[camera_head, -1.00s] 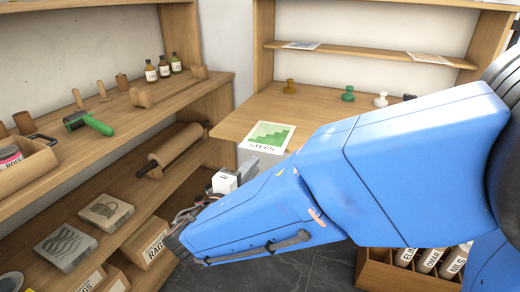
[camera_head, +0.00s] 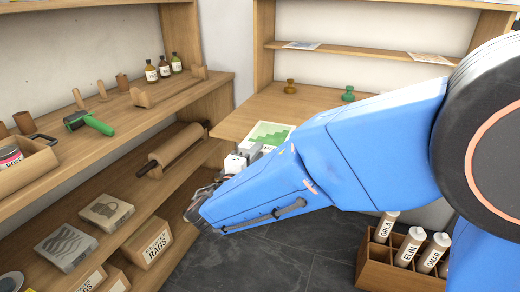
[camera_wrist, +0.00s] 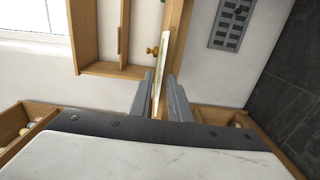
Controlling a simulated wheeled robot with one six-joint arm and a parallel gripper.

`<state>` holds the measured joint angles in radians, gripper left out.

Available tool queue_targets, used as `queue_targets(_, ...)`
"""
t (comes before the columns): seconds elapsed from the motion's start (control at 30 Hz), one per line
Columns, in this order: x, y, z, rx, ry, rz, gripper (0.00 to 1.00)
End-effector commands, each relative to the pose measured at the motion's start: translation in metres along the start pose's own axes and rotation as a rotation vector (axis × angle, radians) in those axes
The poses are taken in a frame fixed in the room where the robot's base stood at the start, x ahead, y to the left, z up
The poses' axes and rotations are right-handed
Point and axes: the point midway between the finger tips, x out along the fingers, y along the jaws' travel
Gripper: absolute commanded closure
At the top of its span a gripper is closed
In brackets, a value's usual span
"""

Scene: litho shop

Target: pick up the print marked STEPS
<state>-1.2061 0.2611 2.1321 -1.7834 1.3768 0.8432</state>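The print with the green stepped picture (camera_head: 270,133) lies flat at the front edge of the wooden table in the head view. Its lower part, with the STEPS lettering, is now hidden behind my gripper (camera_head: 258,151). In the wrist view the print (camera_wrist: 158,92) shows nearly edge-on as a thin pale strip. It runs between the two grey fingers of my gripper (camera_wrist: 161,85). The fingers stand apart, one on each side of it, with small gaps visible. I see no clear contact.
The wooden table (camera_head: 238,121) holds a brown knob-shaped stamp (camera_head: 291,87) and a green one (camera_head: 348,94). Shelves on the left carry a green-handled roller (camera_head: 92,122), bottles and boxes. A crate (camera_head: 385,272) of labelled tubes stands at lower right. Dark floor lies between.

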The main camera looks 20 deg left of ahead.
Motion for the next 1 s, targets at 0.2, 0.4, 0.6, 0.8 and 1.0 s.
queue_targets(0.2, 0.013, 0.0, 0.0, 0.0, -0.001, 0.001, 0.83)
queue_targets(0.4, 0.015, 0.0, 0.0, 0.0, -0.001, 0.0, 0.83)
queue_targets(0.6, 0.014, 0.0, 0.0, 0.0, 0.0, 0.0, 0.89)
queue_targets(0.8, 0.014, 0.0, 0.0, 0.0, 0.0, 0.0, 1.0)
queue_targets(1.0, 0.014, 0.004, 0.0, 0.001, 0.0, 0.001, 1.0)
